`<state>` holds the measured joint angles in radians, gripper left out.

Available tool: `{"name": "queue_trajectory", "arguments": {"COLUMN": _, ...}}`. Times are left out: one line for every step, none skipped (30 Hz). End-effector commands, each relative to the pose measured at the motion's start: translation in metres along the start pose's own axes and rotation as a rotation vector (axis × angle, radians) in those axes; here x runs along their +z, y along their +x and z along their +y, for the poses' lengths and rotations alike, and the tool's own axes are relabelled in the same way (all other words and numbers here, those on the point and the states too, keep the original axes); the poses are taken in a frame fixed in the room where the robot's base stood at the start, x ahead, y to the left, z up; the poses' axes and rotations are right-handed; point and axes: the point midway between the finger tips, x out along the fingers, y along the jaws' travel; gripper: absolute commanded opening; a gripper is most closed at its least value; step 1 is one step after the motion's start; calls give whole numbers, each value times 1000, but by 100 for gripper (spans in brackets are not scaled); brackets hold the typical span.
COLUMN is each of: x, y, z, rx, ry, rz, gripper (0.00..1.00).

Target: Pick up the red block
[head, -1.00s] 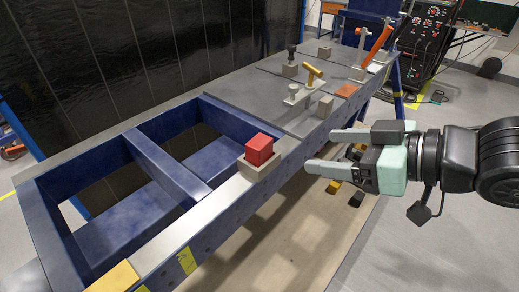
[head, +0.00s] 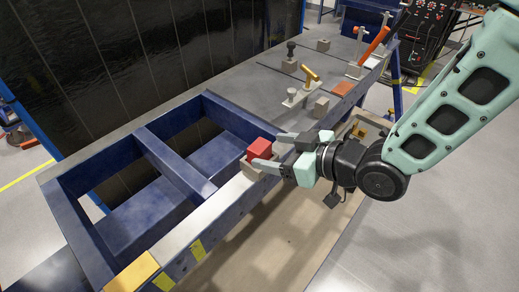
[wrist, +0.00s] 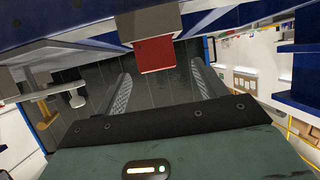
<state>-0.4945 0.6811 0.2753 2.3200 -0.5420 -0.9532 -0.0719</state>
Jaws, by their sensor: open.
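The red block (head: 259,148) sits on a small beige holder (head: 246,170) on the near rail of the blue frame. My gripper (head: 266,149) is open, its two fingers pointing left toward the block. One finger shows behind the block and one in front of it at its lower right. In the wrist view the red block (wrist: 155,55) appears between the open fingertips (wrist: 161,70), near their ends, with the beige holder (wrist: 151,22) above it in the picture. I see no clear contact between fingers and block.
The blue frame (head: 165,165) has two open bays left of the block. Farther along the bench are a yellow-handled clamp (head: 310,75), an orange-handled clamp (head: 376,42) and small beige blocks. A yellow plate (head: 133,273) lies at the near end.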

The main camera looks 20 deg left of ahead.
Motion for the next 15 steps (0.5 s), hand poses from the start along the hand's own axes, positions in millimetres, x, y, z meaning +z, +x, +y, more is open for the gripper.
{"name": "queue_trajectory", "arguments": {"x": -1, "y": 6, "z": 0, "rx": -1, "ry": 0, "rz": -1, "gripper": 71}}
{"name": "queue_trajectory", "arguments": {"x": -1, "y": 9, "z": 0, "rx": -1, "ry": 0, "rz": 0, "gripper": 71}}
{"name": "queue_trajectory", "arguments": {"x": -1, "y": 12, "z": 0, "rx": -1, "ry": 0, "rz": 0, "gripper": 71}}
{"name": "queue_trajectory", "arguments": {"x": 0, "y": 14, "z": 0, "rx": 0, "ry": 0, "rz": -1, "gripper": 71}}
{"name": "queue_trajectory", "arguments": {"x": 0, "y": 15, "z": 0, "rx": 0, "ry": 1, "rz": -1, "gripper": 71}}
{"name": "queue_trajectory", "arguments": {"x": 0, "y": 16, "z": 0, "rx": 1, "ry": 1, "rz": -1, "gripper": 71}}
{"name": "queue_trajectory", "arguments": {"x": 0, "y": 18, "z": 1, "rx": 1, "ry": 1, "rz": -1, "gripper": 71}}
{"name": "queue_trajectory", "arguments": {"x": -1, "y": 19, "z": 1, "rx": 1, "ry": 1, "rz": -1, "gripper": 71}}
{"name": "queue_trajectory", "arguments": {"x": -1, "y": 22, "z": 1, "rx": 1, "ry": 1, "rz": -1, "gripper": 71}}
{"name": "queue_trajectory", "arguments": {"x": -1, "y": 25, "z": 1, "rx": 0, "ry": 2, "rz": -2, "gripper": 71}}
{"name": "queue_trajectory", "arguments": {"x": -2, "y": 29, "z": 1, "rx": -1, "ry": 1, "rz": -2, "gripper": 71}}
{"name": "queue_trajectory", "arguments": {"x": -2, "y": 34, "z": 1, "rx": -1, "ry": 2, "rz": -2, "gripper": 71}}
{"name": "queue_trajectory", "arguments": {"x": -2, "y": 38, "z": 2, "rx": -1, "ry": 1, "rz": -2, "gripper": 71}}
{"name": "queue_trajectory", "arguments": {"x": -2, "y": 42, "z": 2, "rx": -2, "ry": 1, "rz": -2, "gripper": 71}}
{"name": "queue_trajectory", "arguments": {"x": -1, "y": 47, "z": 2, "rx": -2, "ry": 1, "rz": -2, "gripper": 71}}
